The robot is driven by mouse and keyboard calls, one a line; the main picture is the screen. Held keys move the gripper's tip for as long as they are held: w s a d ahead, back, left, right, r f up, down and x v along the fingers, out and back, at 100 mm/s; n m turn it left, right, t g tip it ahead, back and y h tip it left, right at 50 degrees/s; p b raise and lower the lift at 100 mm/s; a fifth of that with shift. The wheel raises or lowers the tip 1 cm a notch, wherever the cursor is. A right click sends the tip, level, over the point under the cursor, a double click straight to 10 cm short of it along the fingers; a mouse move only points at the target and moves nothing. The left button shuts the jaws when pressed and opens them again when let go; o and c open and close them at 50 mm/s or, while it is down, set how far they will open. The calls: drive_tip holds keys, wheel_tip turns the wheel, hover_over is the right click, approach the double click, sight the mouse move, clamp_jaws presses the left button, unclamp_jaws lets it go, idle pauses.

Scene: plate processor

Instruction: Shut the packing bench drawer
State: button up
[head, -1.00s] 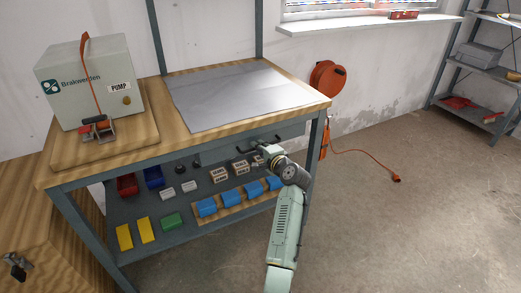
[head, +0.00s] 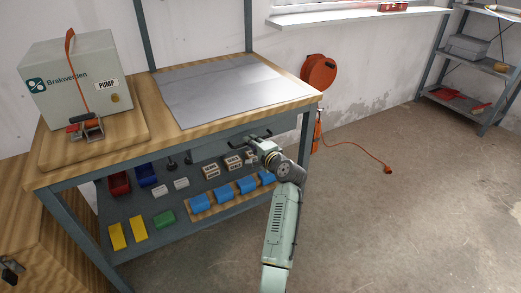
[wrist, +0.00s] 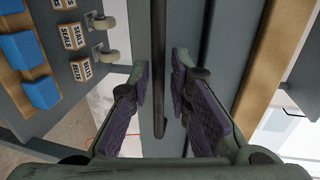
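The packing bench (head: 150,105) has a wooden top with a grey mat. Its grey drawer (head: 228,141) is under the top at the right; how far it stands out is hard to tell. In the wrist view a dark bar handle (wrist: 158,120) runs up the picture along the grey drawer front. My gripper (wrist: 160,82) is open, with one purple-padded finger on each side of the bar. Contact between pads and bar cannot be made out. In the head view my gripper (head: 261,142) is at the drawer front, and my wrist partly hides it.
A pump box (head: 70,80) stands on the bench. An orange cable reel (head: 319,72) hangs at the right, its cable on the floor.

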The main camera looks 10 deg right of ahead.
drive_tip(key=v, duration=1)
